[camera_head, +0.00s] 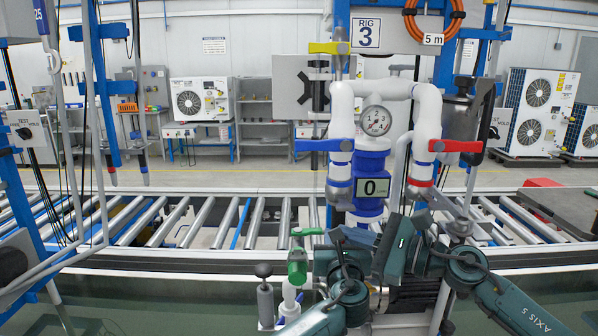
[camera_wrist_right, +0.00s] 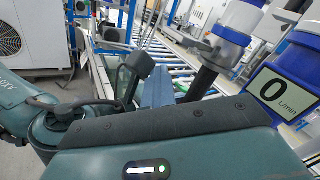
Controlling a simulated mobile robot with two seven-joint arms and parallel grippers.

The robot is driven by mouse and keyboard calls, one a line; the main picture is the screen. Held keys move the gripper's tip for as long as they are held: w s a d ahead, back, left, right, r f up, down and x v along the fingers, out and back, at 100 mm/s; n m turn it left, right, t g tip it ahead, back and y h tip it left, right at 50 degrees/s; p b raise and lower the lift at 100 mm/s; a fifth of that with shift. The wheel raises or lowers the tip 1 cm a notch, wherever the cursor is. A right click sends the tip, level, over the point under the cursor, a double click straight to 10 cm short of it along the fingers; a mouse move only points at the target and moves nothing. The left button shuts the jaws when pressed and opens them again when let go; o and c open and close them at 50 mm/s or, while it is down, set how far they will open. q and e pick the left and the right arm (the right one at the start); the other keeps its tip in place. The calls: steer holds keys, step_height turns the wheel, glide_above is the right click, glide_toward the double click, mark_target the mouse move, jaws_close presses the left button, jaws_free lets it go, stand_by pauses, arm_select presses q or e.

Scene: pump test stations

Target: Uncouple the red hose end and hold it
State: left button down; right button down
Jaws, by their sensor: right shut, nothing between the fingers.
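A white pipe with a red collar (camera_head: 420,183) comes down on the right side of the rig in the head view. A dark piece (camera_head: 418,196) shows just below that collar; whether it is the red hose end I cannot tell. My right gripper (camera_head: 395,246) is shut and empty, below the flow meter and the red collar. In the right wrist view its fingers (camera_wrist_right: 156,86) point toward the conveyor, apart from the blue-ringed pipe (camera_wrist_right: 232,38). My left arm shows low in the middle; its fingers cannot be made out.
The blue flow meter (camera_head: 370,185) reads 0 under a round gauge (camera_head: 375,120). Blue (camera_head: 324,145), red (camera_head: 455,146) and yellow (camera_head: 329,48) handles stick out from the pipes. A green-handled valve (camera_head: 298,268) stands low left of my arms. A roller conveyor (camera_head: 170,222) runs behind.

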arm_select(q)
steer(key=shift+w+a+r, duration=0.15)
steer(key=shift+w+a, duration=0.3)
steer(key=shift+a, duration=0.1)
steer(key=shift+d, duration=0.3)
steer(key=shift+s+r, duration=0.1)
steer(key=shift+s, duration=0.1)
steer(key=shift+d+f+b, duration=0.1)
steer(key=shift+f+b, duration=0.35)
steer(key=shift+f, duration=0.4)
steer(key=shift+s+f, duration=0.1)
steer(key=shift+f, duration=0.05)
arm_select(e)
steer(key=s+a+f+g, duration=0.1)
steer(key=s, duration=0.6)
steer(key=shift+a+f+n, duration=0.3)
steer(key=shift+a+f, duration=0.05)
arm_select(q)
steer(key=shift+f+b, duration=0.85)
arm_select(e)
steer(key=shift+f, duration=0.7)
